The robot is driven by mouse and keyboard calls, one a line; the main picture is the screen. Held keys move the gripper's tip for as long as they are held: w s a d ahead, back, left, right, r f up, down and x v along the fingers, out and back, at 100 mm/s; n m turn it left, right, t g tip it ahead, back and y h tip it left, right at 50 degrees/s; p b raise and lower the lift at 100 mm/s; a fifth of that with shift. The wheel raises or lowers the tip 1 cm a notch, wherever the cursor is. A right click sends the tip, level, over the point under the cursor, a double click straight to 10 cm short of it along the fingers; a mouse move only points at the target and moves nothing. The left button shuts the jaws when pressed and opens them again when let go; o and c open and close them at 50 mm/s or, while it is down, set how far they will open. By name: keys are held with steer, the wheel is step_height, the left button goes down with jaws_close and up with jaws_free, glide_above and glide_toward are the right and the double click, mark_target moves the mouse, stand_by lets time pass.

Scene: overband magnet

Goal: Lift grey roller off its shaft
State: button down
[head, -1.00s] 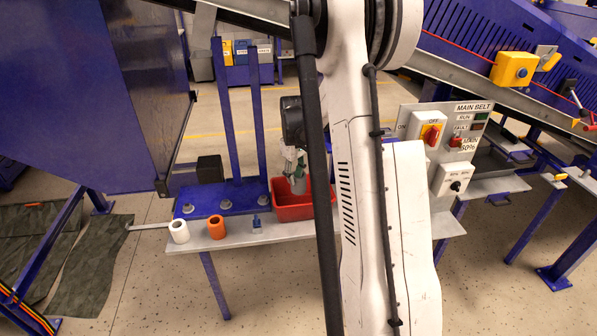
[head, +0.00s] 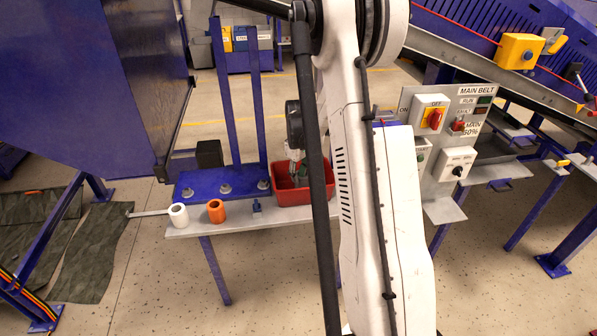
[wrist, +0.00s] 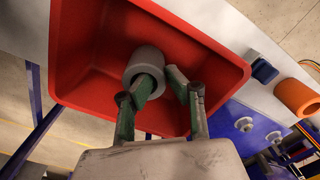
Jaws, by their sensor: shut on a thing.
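The grey roller (wrist: 148,62) is in my gripper (wrist: 160,82), over the inside of the red bin (wrist: 75,75) in the wrist view. The green-padded fingers are shut on its wall; one finger appears to reach into its bore. The roller is off any shaft. I cannot tell whether it touches the bin floor. In the head view my gripper (head: 296,167) is at the red bin (head: 290,193), partly hidden by my arm, and the roller cannot be made out there. A small blue fitting (head: 257,206) stands on the bench left of the bin.
A white roller (head: 178,216) and an orange roller (head: 216,211) stand on the grey bench (head: 235,224). A bolted blue plate (head: 205,190) with uprights is behind them. The main belt control panel (head: 440,150) stands right of my arm.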

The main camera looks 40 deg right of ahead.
steer(key=shift+f, duration=0.4)
steer(key=c, duration=1.6)
jaws_free()
step_height(320, 180, up, 12)
